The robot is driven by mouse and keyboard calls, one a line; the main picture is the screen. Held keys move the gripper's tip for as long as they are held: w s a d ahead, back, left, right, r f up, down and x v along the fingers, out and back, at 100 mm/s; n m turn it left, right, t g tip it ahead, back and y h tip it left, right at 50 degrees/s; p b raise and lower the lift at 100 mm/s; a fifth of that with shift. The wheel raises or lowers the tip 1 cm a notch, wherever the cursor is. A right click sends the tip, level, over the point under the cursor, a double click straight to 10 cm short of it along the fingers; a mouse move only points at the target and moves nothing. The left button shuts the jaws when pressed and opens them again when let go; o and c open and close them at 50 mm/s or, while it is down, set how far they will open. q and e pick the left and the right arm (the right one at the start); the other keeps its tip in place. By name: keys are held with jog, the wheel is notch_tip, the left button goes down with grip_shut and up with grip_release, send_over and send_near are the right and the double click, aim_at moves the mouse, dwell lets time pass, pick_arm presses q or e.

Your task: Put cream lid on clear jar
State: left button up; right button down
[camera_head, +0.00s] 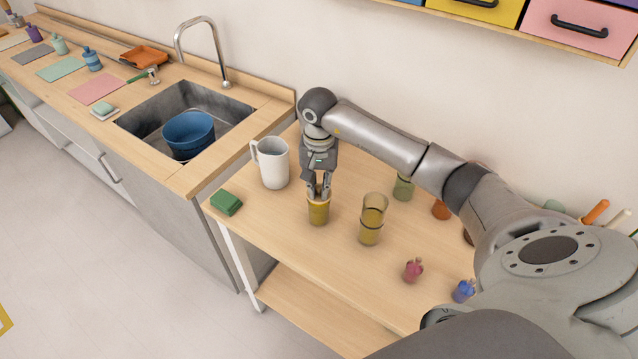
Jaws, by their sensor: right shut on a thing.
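My right gripper (319,193) points straight down on the wooden table, with its fingers shut at the top of a small mustard-yellow cup (318,213). The cup stands upright, and the fingers partly hide its rim. A see-through, yellow-tinted tall jar (372,226) stands upright to the right of it, with a dark ring around its middle. I cannot clearly make out a cream lid. The fingers may hide a small thing at the cup's top. My left gripper is not in view.
A white pitcher (272,164) stands close left of my gripper, and a green block (226,202) lies at the table's left edge. Green (403,188) and orange (440,209) containers and small pink (413,270) and blue (463,291) bottles stand to the right.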

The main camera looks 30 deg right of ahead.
dwell(1.1)
jog(key=shift+f+b, duration=0.75)
jog(key=shift+b, duration=0.9)
dwell(1.5)
jog(key=c, duration=1.4)
grip_release()
jog(key=shift+o, duration=0.2)
jog(key=shift+r, duration=0.2)
notch_tip(320, 180, up, 12)
jog(key=shift+f, duration=0.15)
